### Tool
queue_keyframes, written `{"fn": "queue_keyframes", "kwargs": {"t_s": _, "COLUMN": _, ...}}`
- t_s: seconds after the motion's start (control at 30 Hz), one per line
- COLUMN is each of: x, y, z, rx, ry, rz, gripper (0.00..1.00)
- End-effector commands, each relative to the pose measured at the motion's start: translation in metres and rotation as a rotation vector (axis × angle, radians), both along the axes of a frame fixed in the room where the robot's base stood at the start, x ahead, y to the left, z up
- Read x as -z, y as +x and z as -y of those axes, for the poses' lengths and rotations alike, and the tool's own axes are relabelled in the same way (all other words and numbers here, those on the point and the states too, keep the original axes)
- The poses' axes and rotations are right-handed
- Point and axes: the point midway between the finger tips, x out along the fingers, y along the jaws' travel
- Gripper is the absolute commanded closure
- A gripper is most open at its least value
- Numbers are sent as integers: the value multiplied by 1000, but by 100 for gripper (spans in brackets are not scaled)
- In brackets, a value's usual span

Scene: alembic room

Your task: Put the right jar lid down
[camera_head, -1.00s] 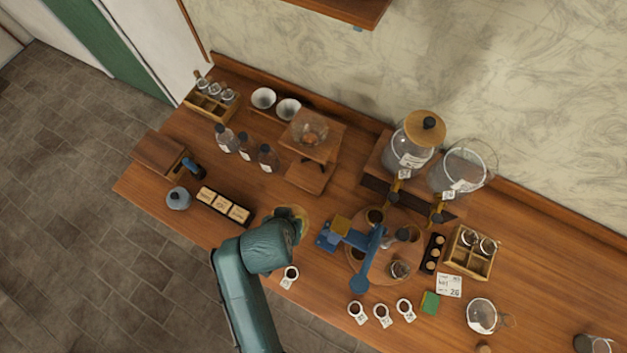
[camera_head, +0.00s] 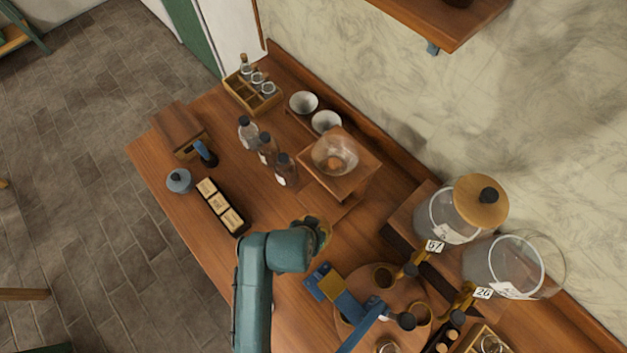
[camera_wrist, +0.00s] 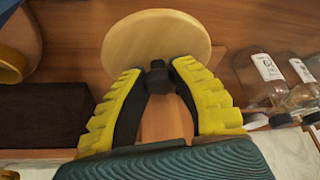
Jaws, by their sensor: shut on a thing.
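My gripper (camera_wrist: 158,75) is shut on the black knob of the right jar lid (camera_wrist: 157,35), a round pale wooden disc, in the wrist view. In the head view my gripper (camera_head: 319,233) is over the table in front of the wooden dripper stand (camera_head: 345,165); my arm and gripper hide most of the lid there. I cannot tell whether the lid touches the table. The right glass jar (camera_head: 515,265) stands open at the back right. The left jar (camera_head: 450,215) wears its own wooden lid with a black knob.
A blue device (camera_head: 338,293) on a round wooden board stands close at right of my gripper. Several dark bottles (camera_head: 265,150) and a row of labelled boxes (camera_head: 220,206) are to the left. Bare table (camera_head: 262,210) lies between the boxes and my gripper.

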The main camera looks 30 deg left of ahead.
Motion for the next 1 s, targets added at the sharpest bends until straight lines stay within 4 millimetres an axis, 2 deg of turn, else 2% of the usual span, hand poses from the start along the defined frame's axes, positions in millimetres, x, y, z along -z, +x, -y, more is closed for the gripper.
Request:
{"fn": "queue_keyframes", "kwargs": {"t_s": 0.03, "x": 12, "y": 0, "z": 0, "rx": 0, "ry": -1, "rz": -2, "gripper": 100}}
{"fn": "queue_keyframes", "kwargs": {"t_s": 0.4, "x": 64, "y": 0, "z": 0, "rx": 1, "ry": 0, "rz": -1, "gripper": 100}}
{"fn": "queue_keyframes", "kwargs": {"t_s": 0.83, "x": 70, "y": 0, "z": 0, "rx": 1, "ry": 0, "rz": 1, "gripper": 100}}
{"fn": "queue_keyframes", "kwargs": {"t_s": 0.87, "x": 69, "y": 0, "z": 0, "rx": 1, "ry": 0, "rz": 1, "gripper": 70}}
{"fn": "queue_keyframes", "kwargs": {"t_s": 0.97, "x": 69, "y": 0, "z": 0, "rx": 1, "ry": 0, "rz": 1, "gripper": 51}}
{"fn": "queue_keyframes", "kwargs": {"t_s": 1.0, "x": 69, "y": 0, "z": 0, "rx": 1, "ry": 1, "rz": 1, "gripper": 50}}
